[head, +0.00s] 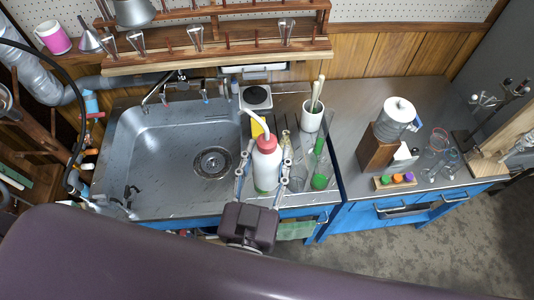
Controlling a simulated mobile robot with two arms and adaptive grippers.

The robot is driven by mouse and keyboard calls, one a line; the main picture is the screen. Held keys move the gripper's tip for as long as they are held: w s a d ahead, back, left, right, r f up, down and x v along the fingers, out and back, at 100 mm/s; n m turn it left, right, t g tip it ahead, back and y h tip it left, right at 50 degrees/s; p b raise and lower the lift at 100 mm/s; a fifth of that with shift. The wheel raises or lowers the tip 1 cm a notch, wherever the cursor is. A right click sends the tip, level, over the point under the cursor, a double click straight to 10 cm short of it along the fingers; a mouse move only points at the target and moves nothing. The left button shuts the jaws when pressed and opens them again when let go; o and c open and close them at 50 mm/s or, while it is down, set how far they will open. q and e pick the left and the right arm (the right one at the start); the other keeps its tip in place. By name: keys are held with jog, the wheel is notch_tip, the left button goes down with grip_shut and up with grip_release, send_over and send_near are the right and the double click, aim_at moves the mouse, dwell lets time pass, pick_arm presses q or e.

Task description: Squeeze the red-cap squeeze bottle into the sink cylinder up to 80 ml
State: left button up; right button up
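The red-cap squeeze bottle (266,167) is white with a red cap and a bent pale nozzle pointing up and left. It stands upright or nearly so, at the sink's right side. My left gripper (267,152) has one finger on each side of it; whether the fingers press on it is unclear. A tall clear cylinder with green at its bottom (320,180) stands to the right of the bottle. A shorter clear glass vessel (298,178) stands between them. I cannot tell which vessel is the sink cylinder. My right gripper is not in view.
A wooden stand (376,150), a white-topped jar (398,112) and glassware are on the right counter. A wooden rack (220,52) hangs behind.

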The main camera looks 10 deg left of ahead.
aim_at(256, 180)
pick_arm(q)
jog(key=shift+s+f+h+b, duration=0.2)
jog(key=shift+f+h+b, duration=0.1)
jog(key=shift+s+a+f+m+h, duration=0.15)
jog(key=shift+s+f+m+h, duration=0.15)
jog(key=shift+s+f+h, duration=0.2)
jog(key=s+a+f+h, duration=0.1)
jog(key=s+a+f+m+g+h, duration=0.1)
jog(key=f+h, duration=0.1)
jog(key=s+f+m+g+h, duration=0.1)
jog(key=shift+s+a+f+h, duration=0.2)
jog(key=shift+a+f+h, duration=0.2)
jog(key=shift+s+a+f+m+g+h, duration=0.4)
jog(key=shift+a+f+g+h, duration=0.1)
jog(key=shift+a+h, duration=0.1)
jog(key=shift+s+a+f+m+g+h, duration=0.35)
jog(key=shift+a+f+m+g+h, duration=0.05)
jog(key=shift+a+f+g+h, duration=0.15)
